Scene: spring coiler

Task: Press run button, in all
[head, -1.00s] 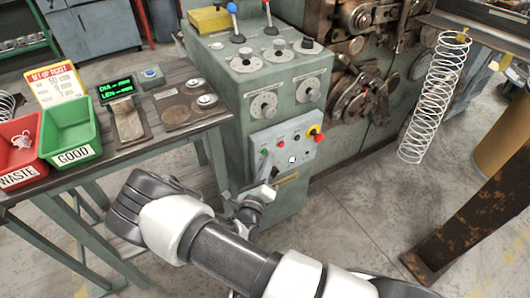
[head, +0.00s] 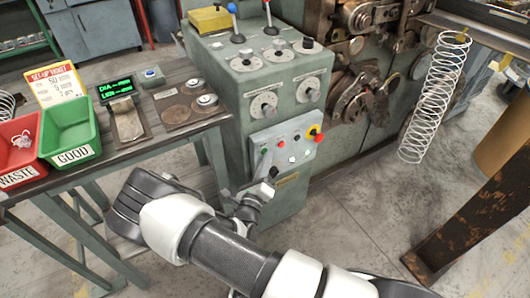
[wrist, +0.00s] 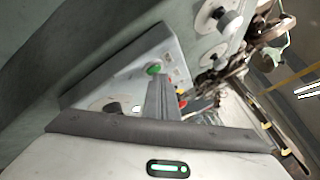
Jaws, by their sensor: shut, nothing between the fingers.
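The grey control panel (head: 307,149) is on the front of the green machine cabinet. It carries a green button (head: 264,151) at its left end, a red button (head: 281,144), a white button (head: 292,159) and a red knob on yellow (head: 316,133). I cannot read any run label. My gripper (head: 265,164) is shut and empty, just in front of the panel's lower left. In the wrist view, the shut fingers (wrist: 163,98) reach over the panel (wrist: 92,88), their tips just beside and below the green button (wrist: 153,70). I cannot tell whether they touch.
Dials and levers sit on the cabinet (head: 232,140) above the panel. A bench at left holds a green GOOD bin (head: 70,134), a red WASTE bin (head: 18,152) and a small display (head: 117,88). A coiled spring (head: 433,95) hangs at right. Floor is clear below it.

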